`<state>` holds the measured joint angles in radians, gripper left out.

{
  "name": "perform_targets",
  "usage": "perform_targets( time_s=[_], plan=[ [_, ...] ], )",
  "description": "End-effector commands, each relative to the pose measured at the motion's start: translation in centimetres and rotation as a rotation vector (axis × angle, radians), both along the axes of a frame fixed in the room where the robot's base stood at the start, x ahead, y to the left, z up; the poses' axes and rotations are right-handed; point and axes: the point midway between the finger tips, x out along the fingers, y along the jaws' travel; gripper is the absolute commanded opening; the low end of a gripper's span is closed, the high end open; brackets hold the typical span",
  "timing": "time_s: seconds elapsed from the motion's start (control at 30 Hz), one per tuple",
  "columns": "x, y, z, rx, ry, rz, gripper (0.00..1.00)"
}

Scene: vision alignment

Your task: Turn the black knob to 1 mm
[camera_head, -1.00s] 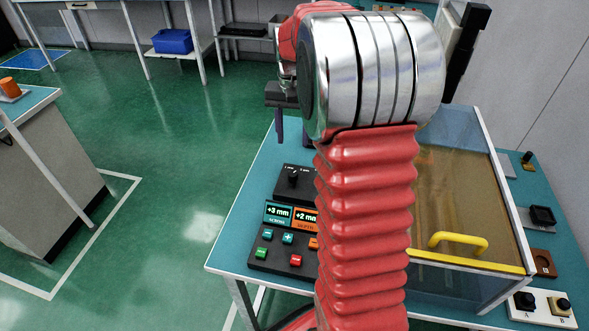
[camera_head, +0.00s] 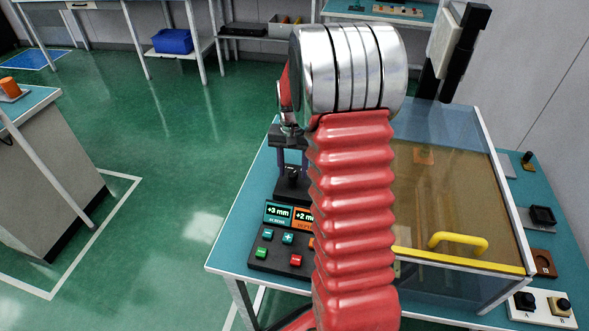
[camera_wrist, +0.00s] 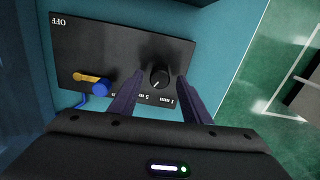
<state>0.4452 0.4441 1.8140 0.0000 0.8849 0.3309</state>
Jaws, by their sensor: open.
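The black knob (camera_wrist: 160,77) sits on a dark panel (camera_wrist: 110,50) in the wrist view, with a pale pointer line on it. White marks on the panel edge near it include "1 mm" and "5 m…", partly hidden. My gripper (camera_wrist: 166,88) is open, its two purple fingers on either side of the knob's near side; contact is not visible. In the head view the knob (camera_head: 292,174) shows small between the fingers of my gripper (camera_head: 291,166). The knob's exact setting is hard to read.
A display reading "+3 mm" (camera_head: 279,213) and coloured buttons (camera_head: 288,238) are in front of the knob. A blue-and-yellow lever (camera_wrist: 95,83) is beside it. A clear-lidded box with a yellow handle (camera_head: 458,241) stands right of my arm.

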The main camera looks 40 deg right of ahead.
Motion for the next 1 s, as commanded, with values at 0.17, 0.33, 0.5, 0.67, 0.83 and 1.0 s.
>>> perform_targets(
  time_s=[0.17, 0.33, 0.5, 0.67, 0.83, 1.0],
  plan=[
    [0.02, -0.03, -0.7, -0.001, -0.002, 0.0, 0.43],
    [0.02, -0.03, -0.71, -0.001, -0.002, -0.001, 0.43],
    [0.01, -0.06, -0.69, -0.001, -0.002, -0.001, 0.36],
    [0.01, -0.06, -0.68, -0.001, -0.002, -0.001, 0.24],
    [0.02, -0.05, -0.68, -0.001, -0.002, -0.001, 0.12],
    [0.03, -0.69, -0.7, -0.001, -0.002, -0.003, 0.03]
  ],
)
